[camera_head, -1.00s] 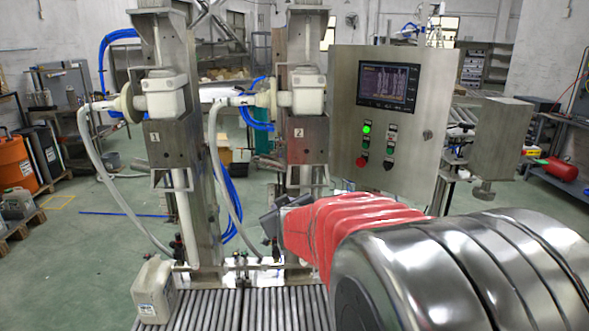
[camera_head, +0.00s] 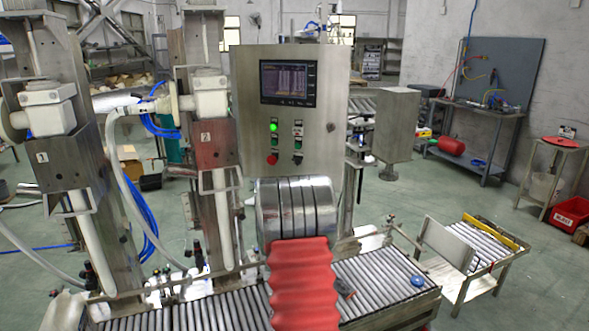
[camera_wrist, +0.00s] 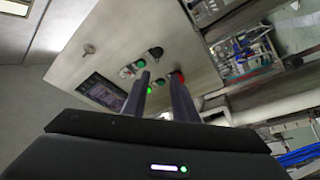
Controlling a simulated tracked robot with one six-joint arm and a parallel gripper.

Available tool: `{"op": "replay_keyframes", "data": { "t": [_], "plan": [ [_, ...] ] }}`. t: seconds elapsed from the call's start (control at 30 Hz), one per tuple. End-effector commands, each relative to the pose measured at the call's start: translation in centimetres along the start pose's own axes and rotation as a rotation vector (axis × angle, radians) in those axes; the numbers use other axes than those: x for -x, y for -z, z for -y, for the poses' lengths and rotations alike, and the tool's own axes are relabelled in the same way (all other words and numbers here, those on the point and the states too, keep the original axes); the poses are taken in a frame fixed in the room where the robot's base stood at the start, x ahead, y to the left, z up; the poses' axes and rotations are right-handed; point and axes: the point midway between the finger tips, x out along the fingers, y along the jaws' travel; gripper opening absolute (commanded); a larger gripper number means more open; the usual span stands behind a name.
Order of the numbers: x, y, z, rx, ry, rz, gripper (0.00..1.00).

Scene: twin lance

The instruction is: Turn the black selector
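The black selector (camera_wrist: 156,53) is the dark round knob at the end of the upper control row in the wrist view. In the head view the black selector (camera_head: 298,160) is low on the right control column of the steel panel (camera_head: 335,95). My gripper (camera_wrist: 160,78) is open and empty, its two dark fingers pointing toward the panel. In the wrist view the selector appears just beyond and between the fingertips, with no visible contact. The panel looks tilted there. In the head view my arm hides the gripper.
Beside the selector are a green button (camera_wrist: 140,63) and a red button (camera_wrist: 180,75). The panel also has a screen (camera_head: 287,82) and a lit green lamp (camera_head: 273,127). A steel box (camera_head: 395,125) stands right of the panel. A roller conveyor (camera_head: 380,280) lies below.

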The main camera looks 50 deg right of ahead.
Motion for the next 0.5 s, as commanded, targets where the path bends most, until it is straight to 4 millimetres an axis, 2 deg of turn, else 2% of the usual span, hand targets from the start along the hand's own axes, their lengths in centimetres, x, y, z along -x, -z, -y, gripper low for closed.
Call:
{"op": "replay_keyframes", "data": {
  "t": [0.1,0.5],
  "plan": [
    [-0.13,-0.67,-0.34,0.013,-0.020,-0.001,0.26],
    [-0.40,-0.61,-0.32,0.012,-0.019,-0.001,0.26]
  ]
}}
